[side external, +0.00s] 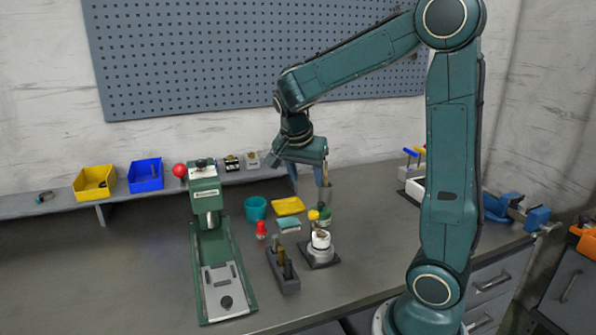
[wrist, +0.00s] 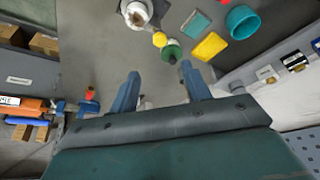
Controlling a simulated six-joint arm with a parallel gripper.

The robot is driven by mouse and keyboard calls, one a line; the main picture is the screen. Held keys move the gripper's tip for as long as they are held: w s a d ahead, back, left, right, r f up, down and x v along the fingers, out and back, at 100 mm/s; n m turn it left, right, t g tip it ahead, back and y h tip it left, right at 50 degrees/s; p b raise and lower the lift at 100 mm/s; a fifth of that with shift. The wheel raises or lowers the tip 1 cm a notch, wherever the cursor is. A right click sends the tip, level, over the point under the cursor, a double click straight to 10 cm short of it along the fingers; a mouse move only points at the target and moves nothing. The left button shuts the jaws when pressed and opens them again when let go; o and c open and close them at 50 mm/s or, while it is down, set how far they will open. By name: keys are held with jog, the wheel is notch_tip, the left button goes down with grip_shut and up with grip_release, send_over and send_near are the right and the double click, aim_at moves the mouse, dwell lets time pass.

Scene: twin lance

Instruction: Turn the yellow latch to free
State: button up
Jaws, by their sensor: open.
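A small yellow piece (side external: 313,214), which looks like the latch, sits by a white and grey round fixture (side external: 320,240) on a dark base. In the wrist view the yellow piece (wrist: 159,40) lies between the white fixture (wrist: 138,12) and a green round part (wrist: 172,52). The green part also shows in the side view (side external: 325,213). My gripper (side external: 310,182) is above and behind the fixture, pointing down. In the wrist view my gripper (wrist: 160,75) is open, with nothing seen between its fingers. I cannot tell which way the latch is turned.
A dark block with upright pegs (side external: 284,270) and a red piece (side external: 261,230) stand left of the fixture. A teal cup (side external: 255,208) and yellow tray (side external: 288,206) lie behind. A green press (side external: 207,220) stands farther left. The front right table is clear.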

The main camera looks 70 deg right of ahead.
aim_at(313, 213)
jog(key=x, duration=1.3)
jog(key=shift+f, duration=0.1)
jog(key=c, duration=1)
